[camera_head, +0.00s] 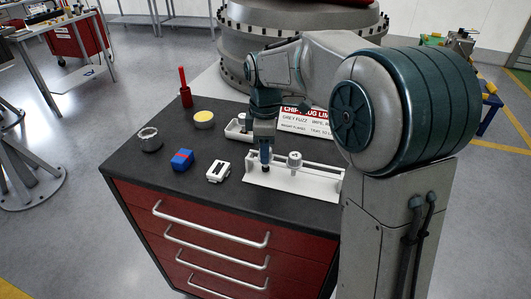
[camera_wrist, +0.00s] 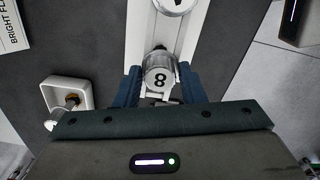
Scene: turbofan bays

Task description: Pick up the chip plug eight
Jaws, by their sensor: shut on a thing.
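The chip plug eight (camera_wrist: 159,80) is a small clear-and-grey round plug with a black "8" on its top, in the wrist view. My gripper (camera_wrist: 158,90) has its two blue fingers on either side of it, shut on it. In the head view my gripper (camera_head: 265,163) points down at the left end of a white rack (camera_head: 310,184) on the dark bench top. The plug is hidden there by the fingers. Whether the plug touches the rack I cannot tell.
Another plug (camera_head: 294,160) stands in the rack, right of my gripper. A white tray (camera_head: 236,131) and a sign (camera_head: 305,121) lie behind. A white block (camera_head: 218,172), blue box (camera_head: 182,159), metal cup (camera_head: 150,140), yellow-topped tin (camera_head: 204,119) and red tool (camera_head: 185,95) stand left.

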